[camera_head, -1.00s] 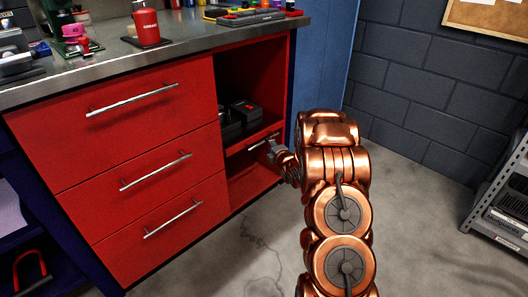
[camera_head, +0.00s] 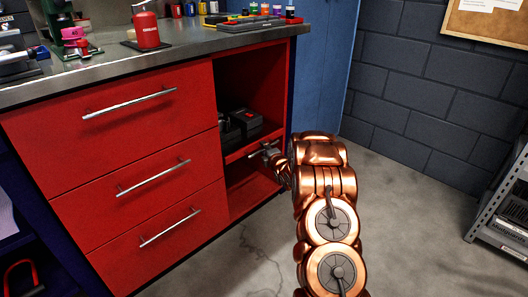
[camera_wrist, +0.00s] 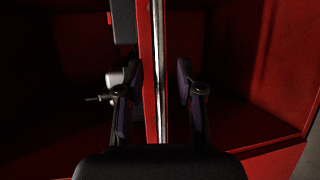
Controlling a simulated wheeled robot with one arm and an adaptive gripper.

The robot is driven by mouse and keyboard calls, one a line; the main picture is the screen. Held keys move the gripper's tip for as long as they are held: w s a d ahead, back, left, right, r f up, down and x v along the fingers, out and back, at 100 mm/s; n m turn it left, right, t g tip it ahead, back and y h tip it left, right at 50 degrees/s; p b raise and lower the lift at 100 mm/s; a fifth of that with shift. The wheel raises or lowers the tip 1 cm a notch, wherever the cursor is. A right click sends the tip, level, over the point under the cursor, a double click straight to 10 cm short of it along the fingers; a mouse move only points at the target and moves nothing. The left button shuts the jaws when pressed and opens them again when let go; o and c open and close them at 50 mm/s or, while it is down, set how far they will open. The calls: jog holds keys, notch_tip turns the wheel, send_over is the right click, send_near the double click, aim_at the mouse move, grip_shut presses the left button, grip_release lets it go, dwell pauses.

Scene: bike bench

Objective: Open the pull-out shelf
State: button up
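The pull-out shelf (camera_head: 233,155) is a red board with a low front in the open compartment at the bench's right end. It appears pushed in. Its silver bar handle (camera_wrist: 158,60) runs upright through the middle of the wrist view. My gripper (camera_head: 270,154) is at the shelf front in the head view, partly hiding the handle. In the wrist view, my gripper (camera_wrist: 158,100) is open, with one finger on each side of the handle and a gap to both. I cannot tell how deep the bar sits between the fingers.
Dark cases (camera_head: 240,122) lie on the shelf. Three red drawers (camera_head: 145,180) with bar handles are shut to its left. A metal rack (camera_head: 495,205) stands at right. Floor (camera_head: 410,220) between is clear.

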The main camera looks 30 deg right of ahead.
jog(key=shift+w+d, duration=0.1)
jog(key=shift+w, duration=0.25)
jog(key=shift+c, duration=0.2)
grip_shut()
dwell(0.4)
